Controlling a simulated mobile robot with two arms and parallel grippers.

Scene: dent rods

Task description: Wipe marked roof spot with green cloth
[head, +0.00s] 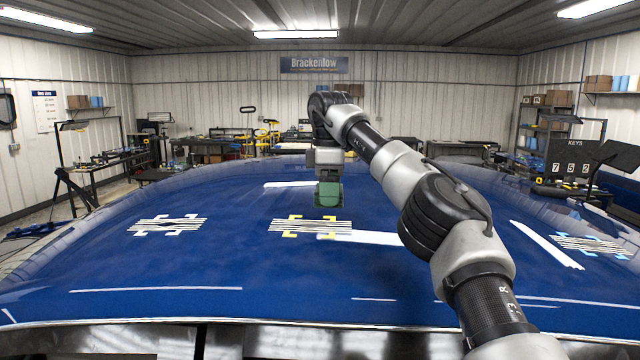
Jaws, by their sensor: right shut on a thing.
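The blue car roof (250,265) fills the lower half of the head view. Striped patches with corner brackets lie on it: one with yellow brackets (310,226) near the middle, one with white brackets (168,225) at the left, and one with light blue brackets (605,247) at the far right. My right gripper (328,178) points down and is shut on the green cloth (328,195), which is a small folded block. The cloth appears just beyond the yellow-bracketed patch. I cannot tell whether it touches the roof. My left gripper is not in view.
White streaks, probably light reflections, cross the roof. My right arm covers part of the roof right of the middle. Workbenches (110,160) and shelves (550,105) stand along the walls behind, with a KEYS board (570,160) at the right.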

